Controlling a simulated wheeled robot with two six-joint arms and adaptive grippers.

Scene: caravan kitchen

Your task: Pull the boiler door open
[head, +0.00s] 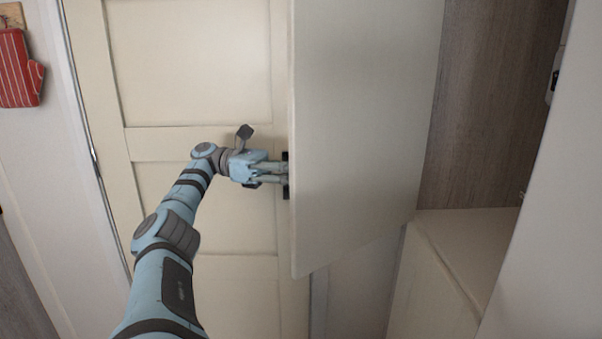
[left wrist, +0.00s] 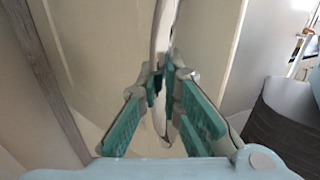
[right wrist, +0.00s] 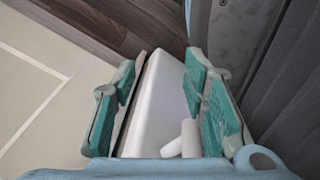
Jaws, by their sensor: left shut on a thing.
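The boiler door (head: 365,120) is a plain cream panel that stands swung out from its compartment in the head view. My left gripper (head: 286,174) is shut on the door at its near left edge, beside small dark fittings. In the left wrist view my left gripper (left wrist: 168,85) has its teal fingers close together around the thin pale door edge (left wrist: 163,25). I cannot tell whether it holds a handle or the edge itself.
Behind the door is a recess with a wood-grain wall (head: 490,110) and a cream ledge (head: 470,240). A cream panelled door (head: 200,75) stands behind my left arm. A red striped mitt (head: 18,68) hangs at far left. A white block (right wrist: 158,95) shows between my right fingers.

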